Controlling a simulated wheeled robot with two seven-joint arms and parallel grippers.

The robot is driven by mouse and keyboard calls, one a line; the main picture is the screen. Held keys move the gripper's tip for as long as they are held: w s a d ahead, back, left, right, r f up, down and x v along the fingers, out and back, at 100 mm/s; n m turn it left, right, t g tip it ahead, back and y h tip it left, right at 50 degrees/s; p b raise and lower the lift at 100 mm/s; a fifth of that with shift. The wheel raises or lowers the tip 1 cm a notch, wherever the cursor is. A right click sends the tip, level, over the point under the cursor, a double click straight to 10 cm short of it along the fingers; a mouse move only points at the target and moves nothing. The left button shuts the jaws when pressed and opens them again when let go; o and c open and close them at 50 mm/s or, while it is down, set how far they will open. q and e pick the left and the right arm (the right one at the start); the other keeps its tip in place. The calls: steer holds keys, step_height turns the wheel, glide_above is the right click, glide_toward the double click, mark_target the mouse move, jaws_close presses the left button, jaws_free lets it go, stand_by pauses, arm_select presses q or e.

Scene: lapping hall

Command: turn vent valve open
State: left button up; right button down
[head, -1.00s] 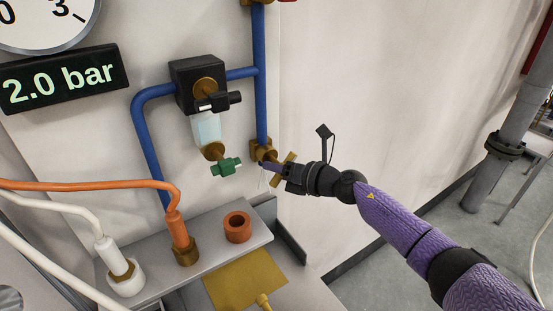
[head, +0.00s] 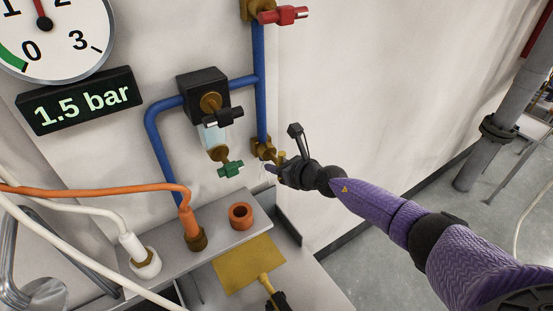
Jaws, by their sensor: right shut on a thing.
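The vent valve (head: 261,147) is the brass fitting at the lower end of the vertical blue pipe, with a brass handle (head: 282,158). My right gripper (head: 276,170) comes in from the right and is shut on this handle, whose grasped part is mostly hidden by the jaws. The digital display (head: 82,101) reads 1.5 bar. The round dial gauge (head: 50,45) above it is cut off by the picture's edge. My left gripper is not in view.
Above is a red-handled valve (head: 284,15). A black regulator (head: 197,87) and green drain handle (head: 230,169) sit close left of my gripper. A grey shelf (head: 215,226) holds an orange ring (head: 241,215) and hose fittings. A yellow plate (head: 237,269) lies below.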

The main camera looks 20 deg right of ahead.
steer(key=shift+f, duration=0.1)
stand_by(0.4)
steer(key=c, duration=0.5)
jaws_free()
steer(key=p+v, duration=0.5)
steer(key=v, duration=0.5)
